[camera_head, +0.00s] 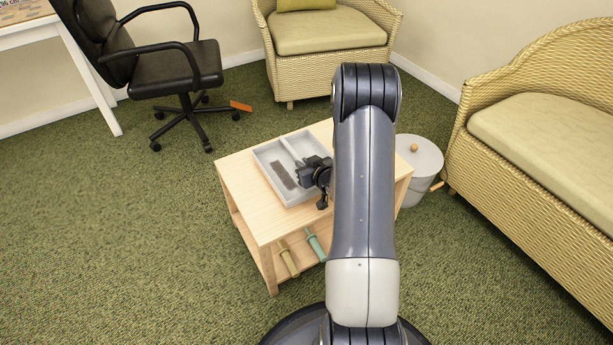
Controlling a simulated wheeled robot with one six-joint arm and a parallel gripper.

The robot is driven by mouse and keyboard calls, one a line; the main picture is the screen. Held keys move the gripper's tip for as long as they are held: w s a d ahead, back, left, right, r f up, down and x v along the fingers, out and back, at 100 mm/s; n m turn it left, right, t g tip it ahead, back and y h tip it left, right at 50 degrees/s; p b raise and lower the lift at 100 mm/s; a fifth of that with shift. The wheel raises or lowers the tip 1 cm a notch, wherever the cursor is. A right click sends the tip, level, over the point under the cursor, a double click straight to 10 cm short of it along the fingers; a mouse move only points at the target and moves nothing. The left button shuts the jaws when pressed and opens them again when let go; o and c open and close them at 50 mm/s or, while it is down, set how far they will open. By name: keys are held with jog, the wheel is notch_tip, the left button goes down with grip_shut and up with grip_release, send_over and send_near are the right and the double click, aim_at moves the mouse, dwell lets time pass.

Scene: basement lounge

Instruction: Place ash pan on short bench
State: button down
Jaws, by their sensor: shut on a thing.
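The ash pan (268,158) appears to be the shallow grey tray with a divider and a dark strip lying in its left part. It is over the top of the short bench (238,177), a pale wooden bench with a lower shelf. I cannot tell whether the pan rests fully on the top or sits slightly above it. My gripper (305,172) is at the pan's right side, shut on it. My arm hides the pan's right part, the gripper's far side and much of the bench's right half.
Two handled things, one tan (288,260) and one green (316,246), lie on the bench's lower shelf. A grey lidded bin (421,160) stands right of the bench. A wicker sofa (545,150), wicker armchair (328,35) and black office chair (175,68) surround it. Carpet at left is clear.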

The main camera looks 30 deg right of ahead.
jog(key=shift+f+b, duration=0.75)
jog(key=shift+f, duration=1.75)
jog(key=shift+f, duration=0.1)
jog(key=shift+f+b, duration=0.15)
jog(key=shift+b, duration=0.15)
jog(key=c, duration=1.5)
grip_release()
jog(key=shift+o, duration=0.2)
jog(key=shift+r, duration=0.2)
jog(key=shift+s+r+p, duration=0.2)
jog(key=shift+s+p, duration=0.05)
jog(key=shift+p, duration=0.2)
jog(key=p+v, duration=0.2)
jog(key=v, duration=0.9)
jog(key=shift+s, duration=0.25)
